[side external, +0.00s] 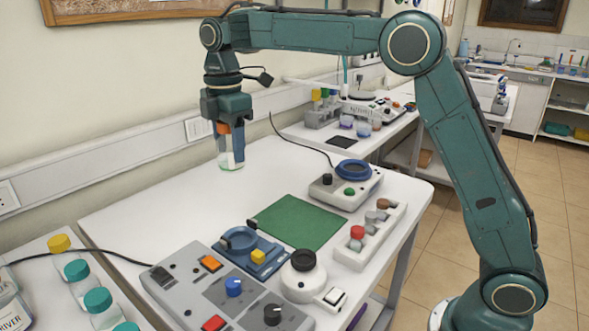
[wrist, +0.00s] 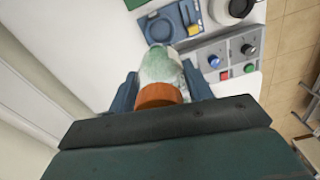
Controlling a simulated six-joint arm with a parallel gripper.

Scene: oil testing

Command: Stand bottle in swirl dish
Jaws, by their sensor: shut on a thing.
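My gripper (side external: 229,132) is shut on a clear bottle (side external: 231,158) with an orange cap (side external: 223,128). The bottle hangs about upright, base down, above the back left of the white table. In the wrist view the bottle (wrist: 161,65) lies between the two fingers, with the orange cap (wrist: 160,95) nearest the camera. A round dark blue dish (side external: 354,170), which looks like the swirl dish, sits on a grey unit with a black knob and a green button, to the right of the bottle. Its inside looks empty.
A green mat (side external: 298,222) lies mid-table. In front stand a blue fixture (side external: 246,247) with a yellow block, a grey control panel (side external: 230,295) and a white round device (side external: 302,278). A rack (side external: 370,235) with several coloured caps is at right. The table's back left is clear.

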